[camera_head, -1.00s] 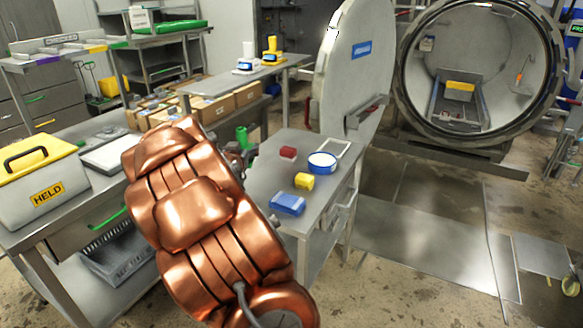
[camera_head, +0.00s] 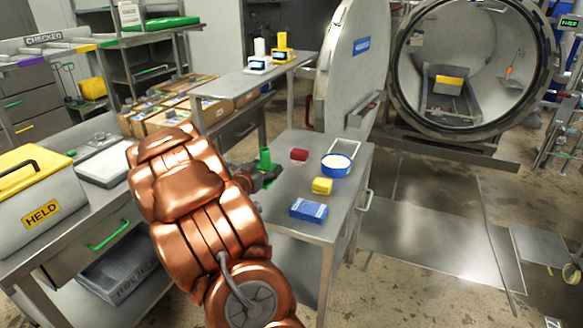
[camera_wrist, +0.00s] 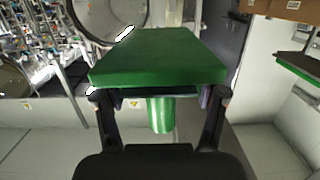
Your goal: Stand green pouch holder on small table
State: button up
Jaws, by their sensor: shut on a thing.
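The green pouch holder (camera_wrist: 157,62) fills the middle of the wrist view, with a wide flat slab and a short round stem. My gripper (camera_wrist: 160,98) is shut on it, a finger at each side. In the head view the holder (camera_head: 265,158) shows only as a small green upright piece just beyond my gripper (camera_head: 268,177), at the left edge of the small table (camera_head: 325,225). My arm hides part of it. I cannot tell whether it touches the tabletop.
The small table carries a red block (camera_head: 299,155), a yellow block (camera_head: 322,186), a blue box (camera_head: 308,210), a round blue-and-white container (camera_head: 336,165) and a pale frame (camera_head: 345,147). A bench with a yellow-lidded HELD box (camera_head: 40,190) stands left. The open autoclave door (camera_head: 345,75) is behind.

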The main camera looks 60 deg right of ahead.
aim_at(266, 203)
jog(key=shift+w+f, duration=0.15)
jog(key=shift+w, duration=0.1)
jog(key=shift+f, duration=0.35)
jog(key=shift+f+p, duration=0.6)
jog(key=shift+f, duration=3.9)
jog(key=shift+f, duration=0.15)
jog(key=o, duration=1.4)
